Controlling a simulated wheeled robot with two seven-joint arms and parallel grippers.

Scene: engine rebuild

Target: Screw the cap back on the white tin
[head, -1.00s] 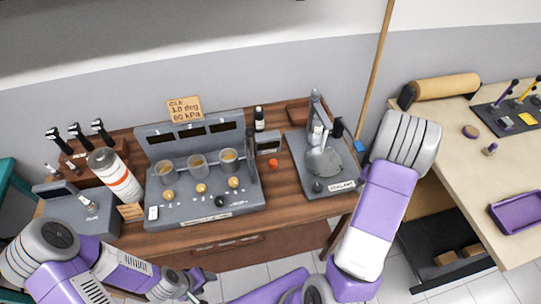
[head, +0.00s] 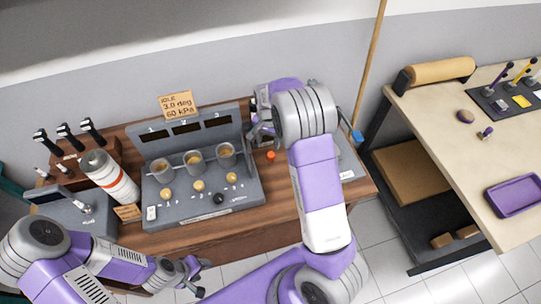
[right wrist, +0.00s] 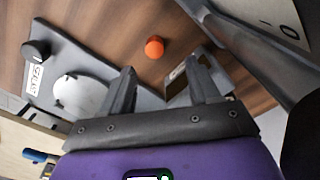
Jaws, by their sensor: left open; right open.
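A small orange cap (head: 271,155) lies on the wooden bench between the two grey stations. It also shows in the right wrist view (right wrist: 154,47), just beyond the fingers. A white can with an orange band (head: 109,175) stands at the bench's left; it is the only tin-like thing I can make out. My right gripper (head: 262,132) is open and empty above the bench, behind the cap in the head view and partly hidden by my arm. In its wrist view, the fingers (right wrist: 165,80) are apart. My left gripper (head: 196,276) is open and empty before the bench's front edge.
A grey station (head: 235,199) with several cups and knobs fills the bench's middle. A second grey station (right wrist: 50,60) with a round metal plate lies to the right, mostly hidden by my arm in the head view. A cream table (head: 450,130) stands further right.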

